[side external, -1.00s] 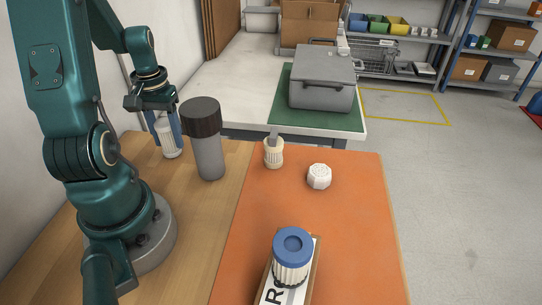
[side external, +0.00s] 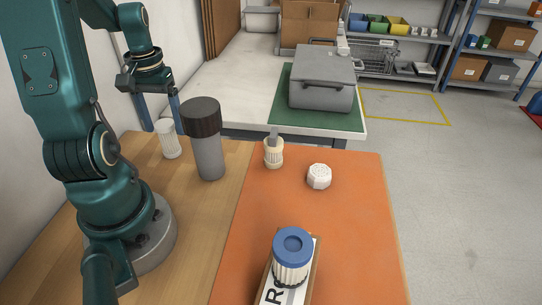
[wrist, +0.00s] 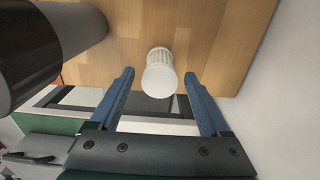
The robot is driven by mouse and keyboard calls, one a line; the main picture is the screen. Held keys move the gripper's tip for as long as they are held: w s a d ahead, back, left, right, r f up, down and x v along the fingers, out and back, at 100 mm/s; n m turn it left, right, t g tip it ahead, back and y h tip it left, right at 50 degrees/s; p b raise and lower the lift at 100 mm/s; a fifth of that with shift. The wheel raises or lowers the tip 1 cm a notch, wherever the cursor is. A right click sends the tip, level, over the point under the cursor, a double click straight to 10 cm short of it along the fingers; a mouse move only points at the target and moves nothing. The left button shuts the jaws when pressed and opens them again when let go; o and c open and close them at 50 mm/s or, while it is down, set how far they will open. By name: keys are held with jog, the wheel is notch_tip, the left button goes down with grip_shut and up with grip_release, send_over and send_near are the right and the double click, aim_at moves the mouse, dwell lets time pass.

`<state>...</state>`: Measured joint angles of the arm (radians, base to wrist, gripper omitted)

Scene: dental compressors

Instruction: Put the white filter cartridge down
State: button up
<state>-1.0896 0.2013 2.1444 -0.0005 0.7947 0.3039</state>
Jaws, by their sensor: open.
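The white filter cartridge (side external: 168,140) is a ribbed white cylinder standing upright on the wooden table, left of a grey canister with a dark cap (side external: 208,140). It also shows in the wrist view (wrist: 160,72), between and beyond the fingertips, with clear gaps on both sides. My gripper (side external: 161,112) is open above the cartridge, its blue fingers spread and empty. Both fingers also show in the wrist view (wrist: 160,75). The cartridge stands apart from the canister.
An orange mat (side external: 350,225) holds a cream ribbed piece (side external: 273,153), a white octagonal cap (side external: 319,176) and a blue-topped filter (side external: 292,262) on a labelled board. A grey case (side external: 322,80) sits on a green mat behind. The canister is the closest obstacle to my gripper.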

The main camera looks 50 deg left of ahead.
notch_tip(320, 180, up, 8)
jog(key=shift+r, duration=0.15)
